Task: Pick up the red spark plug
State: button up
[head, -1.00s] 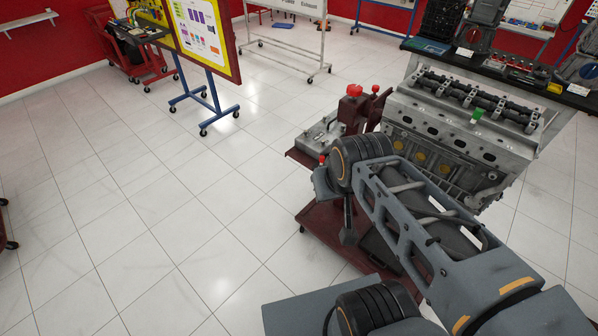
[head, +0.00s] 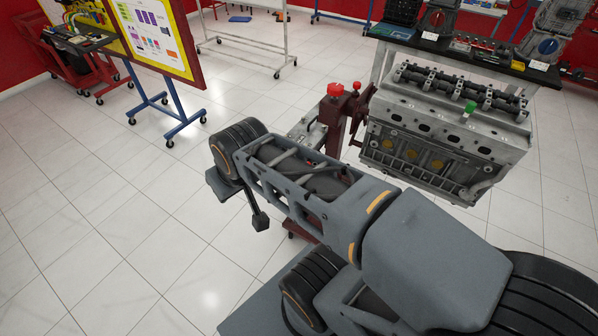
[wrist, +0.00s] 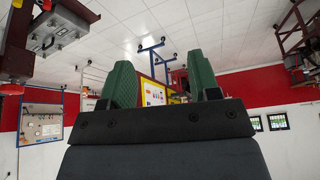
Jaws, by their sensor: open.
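I cannot pick out the red spark plug with certainty in either current view. A grey metal tray (head: 309,133) on the dark red engine stand (head: 331,118) is partly hidden behind my arm in the head view. A green plug (head: 470,107) stands upright on top of the engine block (head: 443,135). My gripper (wrist: 162,85) shows in the wrist view with its two green fingers apart and nothing between them. In the head view, I cannot make out its fingers.
Two red knobs top the stand, one of them large (head: 336,89). A dark bench (head: 460,57) with several devices is behind the engine. A yellow-framed board (head: 150,35) on blue legs stands at the back left. The tiled floor on the left is clear.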

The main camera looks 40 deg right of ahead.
jog(key=w+d+f+m+t+h+b, duration=0.2)
jog(key=w+d+f+m+t+b, duration=0.15)
jog(key=w+d+f+b, duration=0.55)
jog(key=w+d+f+m+t+h+b, duration=0.2)
jog(key=w+f+t+b, duration=0.35)
jog(key=f+b, duration=0.7)
jog(key=s+d+f+m+g+h+b, duration=0.3)
jog(key=d+f+m+g+h+b, duration=0.35)
jog(key=d+f+h+b, duration=0.8)
jog(key=shift+m+y, duration=0.4)
jog(key=shift+y, duration=0.55)
jog(key=shift+s+d+f+b+x, duration=0.1)
jog(key=shift+s+b+x, duration=0.15)
jog(key=shift+x, duration=2.45)
jog(key=shift+s+d+f+b+x, duration=0.1)
jog(key=shift+s+b+x, duration=0.1)
jog(key=shift+x, duration=2.5)
jog(key=shift+s+d+f+b+x, duration=0.15)
jog(key=shift+s+x, duration=0.1)
jog(key=shift+x, duration=2.45)
grip_shut()
